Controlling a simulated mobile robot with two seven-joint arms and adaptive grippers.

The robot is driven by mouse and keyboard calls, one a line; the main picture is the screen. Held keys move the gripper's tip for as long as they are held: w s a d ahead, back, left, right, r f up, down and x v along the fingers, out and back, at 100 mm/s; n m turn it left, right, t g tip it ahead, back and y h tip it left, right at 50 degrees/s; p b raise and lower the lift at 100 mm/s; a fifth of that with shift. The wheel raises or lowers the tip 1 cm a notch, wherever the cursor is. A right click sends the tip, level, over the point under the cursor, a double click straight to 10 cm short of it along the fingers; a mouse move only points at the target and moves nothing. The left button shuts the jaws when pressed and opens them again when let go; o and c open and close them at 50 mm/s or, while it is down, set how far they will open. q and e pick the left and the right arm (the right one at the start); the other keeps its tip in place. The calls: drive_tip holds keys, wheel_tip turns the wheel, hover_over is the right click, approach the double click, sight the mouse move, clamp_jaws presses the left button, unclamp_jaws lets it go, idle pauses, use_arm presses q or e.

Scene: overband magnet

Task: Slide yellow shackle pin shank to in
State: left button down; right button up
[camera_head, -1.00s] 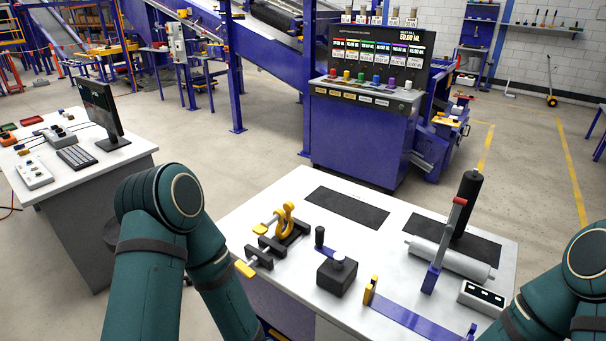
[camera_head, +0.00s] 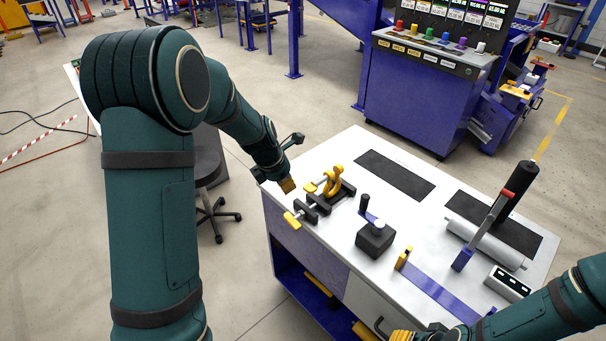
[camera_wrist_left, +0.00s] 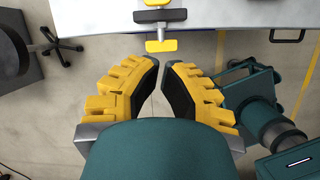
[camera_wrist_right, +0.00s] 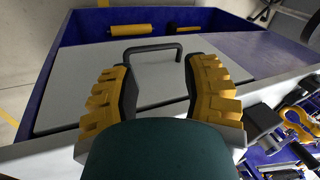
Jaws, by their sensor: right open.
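The yellow shackle (camera_head: 333,182) stands at the table's left end. A yellow crossbar (camera_head: 311,187) on a grey shank points at it from the left. A second yellow crossbar (camera_head: 292,220) sits on a grey shank through black blocks (camera_head: 318,204) at the table edge. In the left wrist view a yellow crossbar (camera_wrist_left: 161,46) lies just beyond my fingertips; I cannot tell which one. My left gripper (camera_head: 288,185) is empty, its fingers (camera_wrist_left: 161,62) a narrow gap apart, left of the shackle. My right gripper (camera_wrist_right: 157,62) is open and empty, low at the table's front; its yellow fingers (camera_head: 402,337) show at the bottom edge.
A black block with a knob (camera_head: 375,239), a blue strip (camera_head: 440,294) and a grey roller (camera_head: 485,243) are on the white table. A drawer handle (camera_wrist_right: 152,50) is beyond my right fingers. A stool (camera_head: 207,175) stands left of the table.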

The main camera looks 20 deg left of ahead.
sight(322, 180)
use_arm(q)
drive_tip(key=shift+w+d+f+n+b, duration=0.25)
drive_tip(key=shift+w+f+n+b, duration=0.2)
drive_tip(key=shift+w+f, duration=0.7)
drive_tip(key=shift+w+d+f+n+b, duration=0.3)
drive_tip(key=shift+w+f+b, duration=0.35)
drive_tip(key=shift+w, duration=0.85)
drive_tip(key=shift+w+d+f+n+b, duration=0.25)
drive_tip(key=shift+w+f+n, duration=0.2)
drive_tip(key=shift+w+f, duration=0.75)
use_arm(e)
drive_tip(key=shift+s+a+f, duration=0.1)
drive_tip(key=shift+s+f, duration=0.15)
drive_tip(key=shift+f, duration=0.35)
drive_tip(key=shift+s+f, duration=0.2)
drive_tip(key=shift+f, duration=0.4)
use_arm(q)
drive_tip(key=shift+w+r, duration=0.15)
drive_tip(key=shift+r, duration=0.05)
